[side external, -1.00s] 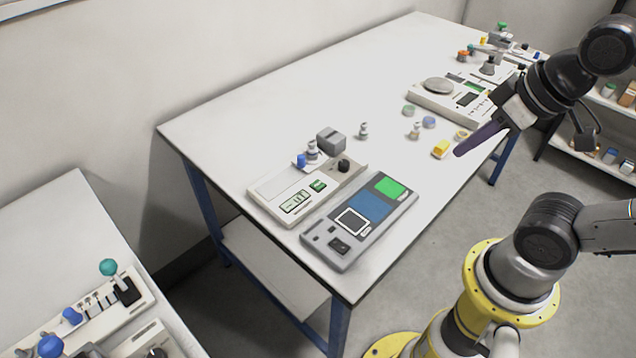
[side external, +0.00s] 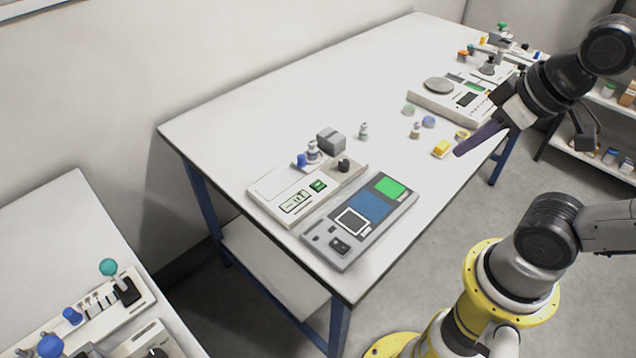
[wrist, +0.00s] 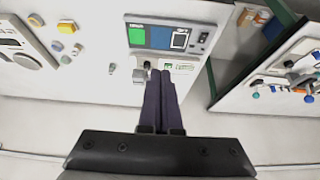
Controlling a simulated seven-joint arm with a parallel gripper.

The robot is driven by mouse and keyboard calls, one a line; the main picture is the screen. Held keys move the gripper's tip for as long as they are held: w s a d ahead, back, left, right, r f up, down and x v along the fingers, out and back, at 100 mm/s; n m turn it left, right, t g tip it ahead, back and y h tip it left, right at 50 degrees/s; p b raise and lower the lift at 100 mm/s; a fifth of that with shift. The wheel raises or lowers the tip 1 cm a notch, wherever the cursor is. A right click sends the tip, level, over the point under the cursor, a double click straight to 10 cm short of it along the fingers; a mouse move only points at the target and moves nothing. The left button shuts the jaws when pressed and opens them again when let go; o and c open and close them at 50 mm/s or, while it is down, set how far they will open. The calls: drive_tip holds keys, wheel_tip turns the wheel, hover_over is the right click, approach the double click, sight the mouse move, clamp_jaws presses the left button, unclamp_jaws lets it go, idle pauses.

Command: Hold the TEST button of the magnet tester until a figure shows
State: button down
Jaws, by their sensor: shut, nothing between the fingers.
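A grey panel device (side external: 365,245) lies near the table's front edge. It has a green patch, a blue patch, a white-framed dark square and a black switch; it also shows at the top of the wrist view (wrist: 166,50). Beside it is a white device (side external: 268,190) with greenish displays and a dark knob. No TEST label is readable, so I cannot tell which one is the magnet tester. My gripper (side external: 457,153) has dark purple fingers, shut and empty, to the right of both devices in the side view. The fingers also show in the wrist view (wrist: 166,72).
A grey block (side external: 331,139) and small metal weights stand behind the white device. A yellow block (side external: 441,148) and small discs lie near my fingertips. A scale (side external: 455,102) stands at the far right. The table's back left (side external: 250,110) is clear.

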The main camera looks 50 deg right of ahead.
drive_tip(key=w+r+m+t, duration=0.3)
drive_tip(key=w+r, duration=0.1)
drive_tip(key=w, duration=0.3)
drive_tip(key=m+y, duration=0.1)
drive_tip(key=m, duration=0.4)
hover_over(321, 189)
wheel_tip(321, 189, down, 17)
drive_tip(key=shift+t, duration=0.3)
drive_tip(key=shift+f, duration=4.4)
drive_tip(key=shift+f, duration=0.2)
